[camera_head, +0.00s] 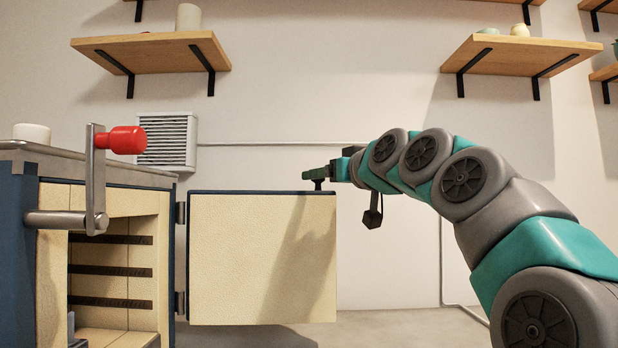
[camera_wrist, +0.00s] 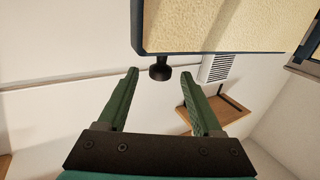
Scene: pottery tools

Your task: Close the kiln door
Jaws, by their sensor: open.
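The kiln (camera_head: 52,262) stands at the left with its front open. Its door (camera_head: 262,262), a cream panel with a dark blue edge, is swung wide open to the right from hinges on the kiln's right side. A small black knob (camera_head: 318,185) sticks up from the door's top edge near the free corner. It also shows in the wrist view (camera_wrist: 160,71). My gripper (camera_head: 312,175) is at the knob, above that corner. In the wrist view its two green fingers (camera_wrist: 159,77) are apart, with the knob between or just beyond the fingertips; contact cannot be told.
A crank with a red grip (camera_head: 127,140) juts from the kiln front. A white cup (camera_head: 33,132) sits on the kiln top. Wall shelves (camera_head: 152,54) hang above, and a vent (camera_head: 167,142) is on the wall behind. The space before the door looks clear.

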